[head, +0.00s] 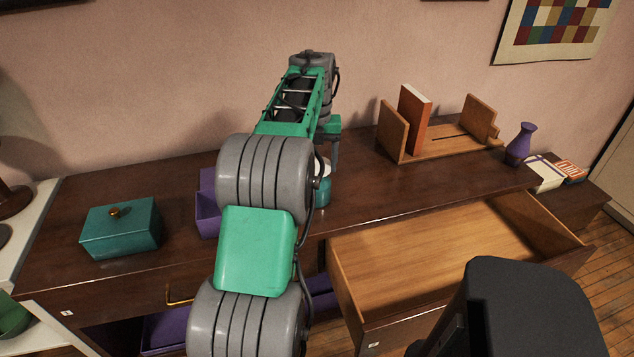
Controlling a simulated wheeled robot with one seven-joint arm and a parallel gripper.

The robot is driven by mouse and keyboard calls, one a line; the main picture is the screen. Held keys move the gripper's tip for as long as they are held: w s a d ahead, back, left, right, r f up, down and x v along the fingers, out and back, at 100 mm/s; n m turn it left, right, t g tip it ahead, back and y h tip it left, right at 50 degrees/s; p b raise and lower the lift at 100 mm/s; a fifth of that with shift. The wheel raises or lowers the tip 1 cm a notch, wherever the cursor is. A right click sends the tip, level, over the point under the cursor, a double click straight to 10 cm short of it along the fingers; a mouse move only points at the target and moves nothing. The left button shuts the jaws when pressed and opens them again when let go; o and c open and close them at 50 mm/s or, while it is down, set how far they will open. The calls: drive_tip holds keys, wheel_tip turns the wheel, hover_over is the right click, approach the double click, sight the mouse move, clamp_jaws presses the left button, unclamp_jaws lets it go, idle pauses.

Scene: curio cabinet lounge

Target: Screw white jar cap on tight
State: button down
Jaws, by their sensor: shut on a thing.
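A teal jar (323,191) stands on the dark wooden cabinet top, partly hidden behind my arm. A white cap (321,169) shows at its top, only in part. My gripper (331,163) points down at the jar from above and is shut on the white cap. Most of its fingers are hidden by my arm. I cannot tell from here how tightly the cap sits on the jar.
A teal lidded box (120,232) and a purple open container (208,215) stand to the left. A wooden book rack (440,148) with an orange book (414,120) and a purple vase (520,143) stand to the right. An open drawer (440,250) juts out in front.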

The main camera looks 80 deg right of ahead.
drive_tip(key=shift+a+f+b, duration=0.1)
drive_tip(key=shift+f+b, duration=0.85)
drive_tip(key=shift+b, duration=0.05)
drive_tip(key=shift+a+b, duration=0.15)
drive_tip(key=shift+b, duration=0.85)
drive_tip(key=shift+a+r+m+b, duration=0.2)
drive_tip(key=shift+r+m+b, duration=0.15)
drive_tip(key=shift+r+m, duration=0.15)
drive_tip(key=shift+r+m+p, duration=0.25)
drive_tip(key=shift+m+p, duration=0.3)
drive_tip(key=shift+m, duration=0.15)
drive_tip(key=m+p, duration=0.1)
drive_tip(key=m, duration=0.3)
drive_tip(key=shift+w+m, duration=0.15)
drive_tip(key=shift+m, duration=0.15)
drive_tip(key=shift+f+m, duration=0.15)
drive_tip(key=shift+m, duration=0.55)
drive_tip(key=shift+c, duration=2.4)
unclamp_jaws()
drive_tip(key=shift+o, duration=0.5)
